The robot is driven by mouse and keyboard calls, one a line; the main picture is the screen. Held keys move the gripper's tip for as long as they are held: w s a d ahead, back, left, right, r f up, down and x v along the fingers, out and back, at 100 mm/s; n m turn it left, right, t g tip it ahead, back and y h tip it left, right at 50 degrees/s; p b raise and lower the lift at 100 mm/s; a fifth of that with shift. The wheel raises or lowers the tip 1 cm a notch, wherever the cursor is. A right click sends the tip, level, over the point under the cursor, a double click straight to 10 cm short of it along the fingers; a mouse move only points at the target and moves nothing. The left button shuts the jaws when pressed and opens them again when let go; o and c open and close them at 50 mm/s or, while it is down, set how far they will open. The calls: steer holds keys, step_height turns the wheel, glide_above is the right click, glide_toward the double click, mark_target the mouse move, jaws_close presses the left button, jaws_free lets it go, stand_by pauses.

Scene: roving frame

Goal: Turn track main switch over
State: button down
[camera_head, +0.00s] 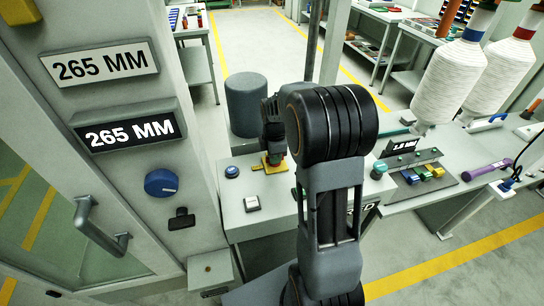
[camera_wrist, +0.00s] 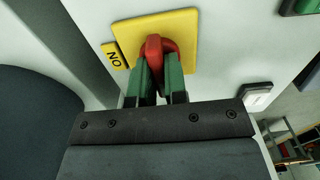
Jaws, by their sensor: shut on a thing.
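In the wrist view a red switch handle (camera_wrist: 154,44) stands on a square yellow plate (camera_wrist: 188,30) on a pale panel. A yellow ON label (camera_wrist: 114,57), upside down in this view, sits at the plate's left edge. My gripper (camera_wrist: 161,78) is shut on the red handle, with one green finger on each side of it. The fingers hide part of the handle. In the head view the yellow plate (camera_head: 278,168) lies on the grey console, and my gripper (camera_head: 274,150) is over it. My arm hides part of the console there.
A blue button (camera_head: 232,171) and a light square switch (camera_head: 252,203) are near the plate. A cabinet with 265 MM signs (camera_head: 104,63) stands at the left. White yarn cones (camera_head: 445,75) and small coloured levers (camera_head: 423,173) are at the right.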

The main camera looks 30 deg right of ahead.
steer(key=shift+w+d+r, duration=0.1)
steer(key=shift+r, duration=0.05)
steer(key=c, duration=1.2)
jaws_free()
steer(key=shift+c, duration=0.2)
steer(key=shift+o, duration=0.5)
step_height(320, 180, up, 14)
steer(key=shift+f, duration=0.2)
